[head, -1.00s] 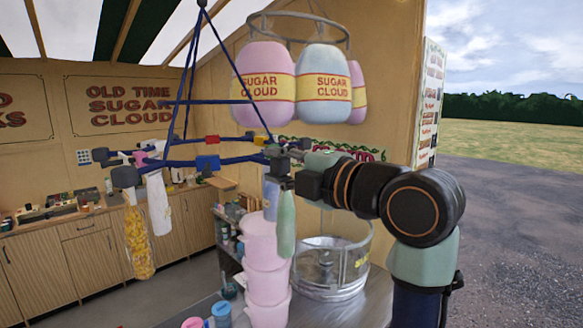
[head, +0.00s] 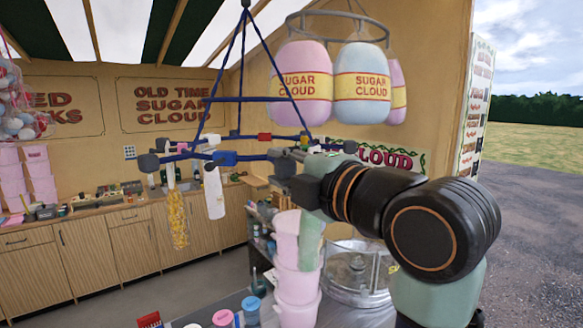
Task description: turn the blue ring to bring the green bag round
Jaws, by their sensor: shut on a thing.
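The blue ring (head: 197,157) is a many-sided frame with grey corner pieces, hung on blue rods. It carries a blue block (head: 224,158), a red block (head: 264,137) and a yellow block (head: 304,140). My gripper (head: 282,163) is shut on the ring at its right side; the jaws partly hide the hold. The long green bag (head: 310,243) hangs just right of and below my gripper, in front of pink tubs. A yellow bag (head: 177,218) and a white bag (head: 214,193) hang from the ring's left side.
Stacked pink tubs (head: 297,288) stand close behind the green bag. A metal floss bowl (head: 357,270) is right of them. Large sugar cloud bags (head: 362,85) hang from a rack above right. The wooden counter (head: 85,250) lies at the back left.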

